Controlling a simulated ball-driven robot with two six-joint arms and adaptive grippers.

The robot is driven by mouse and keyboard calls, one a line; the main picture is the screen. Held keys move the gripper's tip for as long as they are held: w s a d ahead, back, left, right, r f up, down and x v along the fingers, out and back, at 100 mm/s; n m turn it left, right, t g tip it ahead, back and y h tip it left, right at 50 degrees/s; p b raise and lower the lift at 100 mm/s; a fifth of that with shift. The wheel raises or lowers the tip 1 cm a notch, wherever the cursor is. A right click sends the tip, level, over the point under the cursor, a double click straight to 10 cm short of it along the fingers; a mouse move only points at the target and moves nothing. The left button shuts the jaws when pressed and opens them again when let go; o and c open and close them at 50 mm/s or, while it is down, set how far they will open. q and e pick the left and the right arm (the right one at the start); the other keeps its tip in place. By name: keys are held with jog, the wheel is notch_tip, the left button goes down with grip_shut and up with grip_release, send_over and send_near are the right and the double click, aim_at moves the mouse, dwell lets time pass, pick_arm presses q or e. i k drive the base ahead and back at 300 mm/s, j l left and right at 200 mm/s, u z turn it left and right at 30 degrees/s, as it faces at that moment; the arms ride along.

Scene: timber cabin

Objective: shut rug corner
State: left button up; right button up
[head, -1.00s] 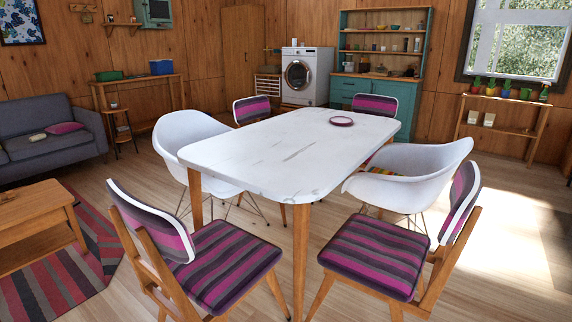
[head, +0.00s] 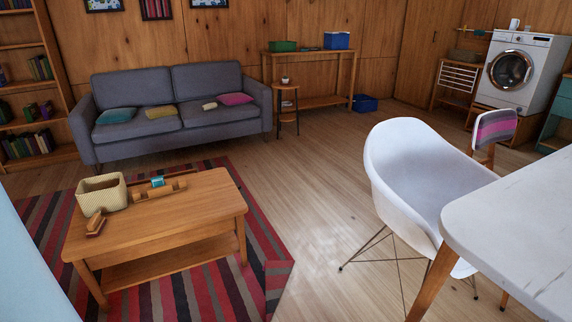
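The striped red, grey and black rug (head: 215,291) lies on the wooden floor under the coffee table. Its right-hand corner (head: 277,272) points toward the white chair. The stripes there run in a different direction from the rest, and this part looks folded over, though I cannot tell for certain. The near part of the rug is cut off by the lower picture edge. Neither of my grippers shows in the head view.
The coffee table (head: 195,205) stands on the rug, bearing a woven basket (head: 102,194). A grey sofa (head: 150,95) is behind it. A white chair (head: 405,185) and white table (head: 520,235) stand right. Bare floor (head: 325,205) lies between rug and chair. A pale blue surface fills the lower left edge.

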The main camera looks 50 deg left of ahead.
aim_at(277, 273)
jog(key=i+j+z, duration=0.1)
jog(key=j, duration=0.65)
jog(key=i+j, duration=0.1)
jog(key=j, duration=0.65)
jog(key=i+j+z, duration=0.15)
jog(key=j, duration=0.6)
